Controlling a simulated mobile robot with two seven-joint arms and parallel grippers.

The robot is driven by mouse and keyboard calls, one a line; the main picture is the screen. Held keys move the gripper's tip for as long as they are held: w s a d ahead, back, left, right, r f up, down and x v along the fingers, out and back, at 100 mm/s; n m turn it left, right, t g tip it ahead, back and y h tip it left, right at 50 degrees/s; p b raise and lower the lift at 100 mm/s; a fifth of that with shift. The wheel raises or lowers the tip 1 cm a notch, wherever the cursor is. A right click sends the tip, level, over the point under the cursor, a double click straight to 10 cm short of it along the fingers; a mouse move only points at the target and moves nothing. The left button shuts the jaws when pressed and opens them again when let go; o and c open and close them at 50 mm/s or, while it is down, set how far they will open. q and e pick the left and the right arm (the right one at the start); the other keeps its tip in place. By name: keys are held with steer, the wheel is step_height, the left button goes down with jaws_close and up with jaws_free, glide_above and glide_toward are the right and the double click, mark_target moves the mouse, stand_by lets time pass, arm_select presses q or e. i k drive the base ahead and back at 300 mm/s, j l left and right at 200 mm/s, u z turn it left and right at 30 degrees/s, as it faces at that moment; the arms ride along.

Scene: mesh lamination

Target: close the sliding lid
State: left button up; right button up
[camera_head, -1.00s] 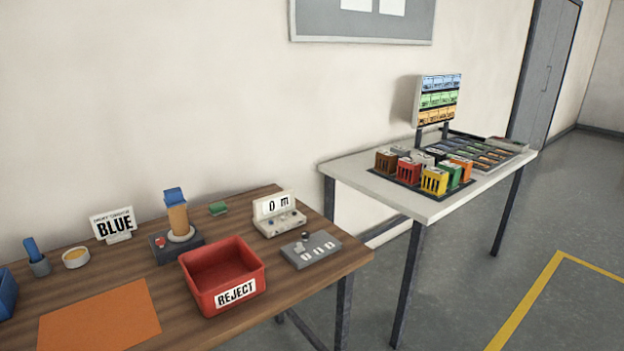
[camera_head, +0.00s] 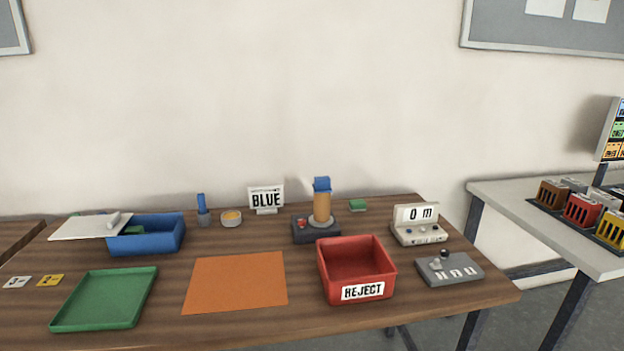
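A white lid (camera_head: 86,226) with a small raised handle lies across the left part of a blue box (camera_head: 154,236) at the back left of the wooden table. The lid sticks out past the box's left side. The right part of the box is uncovered, and something green shows inside it. A small green bit also shows behind the lid. Neither of my grippers is in view.
On the wooden table (camera_head: 340,328) are a green tray (camera_head: 104,299), an orange mat (camera_head: 236,281), a red REJECT bin (camera_head: 356,268), a BLUE sign (camera_head: 266,198), a grey device (camera_head: 450,268) and two small cards. A white table (camera_head: 500,200) stands at the right.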

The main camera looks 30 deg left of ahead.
mark_target(110, 225)
steer(key=u, duration=2.2)
steer(key=z, duration=0.25)
steer(key=i+j+z, duration=0.15)
steer(key=j+z, duration=0.2)
steer(key=j, duration=0.25)
steer(key=i+j+z, duration=0.15)
steer(key=j+z, duration=0.15)
steer(key=j, duration=0.3)
steer(key=j+z, duration=0.35)
steer(key=j, duration=0.25)
